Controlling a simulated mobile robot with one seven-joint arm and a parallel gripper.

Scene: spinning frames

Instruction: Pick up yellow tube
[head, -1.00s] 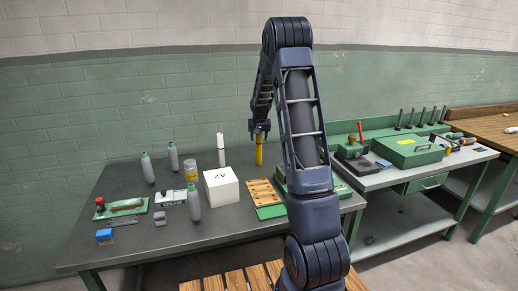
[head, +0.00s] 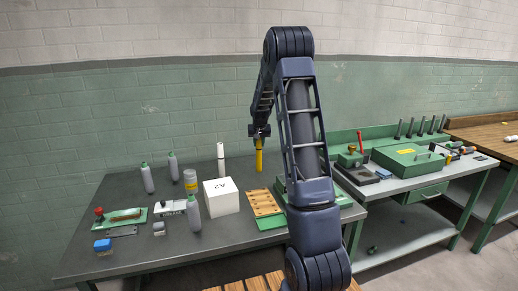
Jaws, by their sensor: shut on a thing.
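The yellow tube (head: 259,158) is upright near the back of the grey workbench, behind the wooden block with holes. My gripper (head: 259,137) points down from above and is shut on the tube's upper end. The tube's top is hidden between the jaws. Its lower end shows against the bench top, and I cannot tell for sure how far it is above the surface.
A white tube (head: 221,160) stands left of the yellow one. A white box (head: 221,198) and the wooden block (head: 264,204) are in front. Several grey bottles (head: 148,179) stand left. A green case (head: 408,158) sits on the right bench.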

